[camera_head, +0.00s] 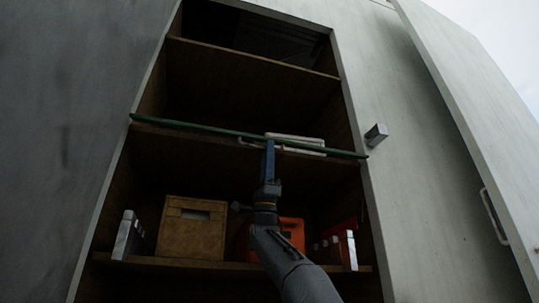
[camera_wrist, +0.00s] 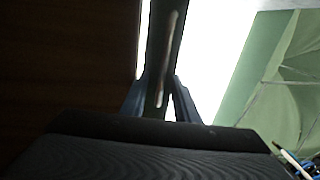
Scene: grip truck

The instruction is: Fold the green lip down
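The green lip (camera_head: 200,128) shows in the head view as a thin, nearly level bar across the front of the middle shelf, seen almost edge-on. My gripper (camera_head: 269,143) reaches up from below to the lip, right of its middle. In the wrist view my gripper's two blue fingers (camera_wrist: 160,98) stand on either side of a narrow dark bar (camera_wrist: 165,40) with a pale streak. The bar fills most of the gap between them. I cannot tell whether the fingers press on it.
A pale object (camera_head: 300,143) lies on the middle shelf behind the lip. A yellow-brown box (camera_head: 191,228) and an orange case (camera_head: 292,232) stand on the lower shelf. A grey block (camera_head: 376,134) sticks out right of the opening. An open door (camera_head: 470,90) stands at far right.

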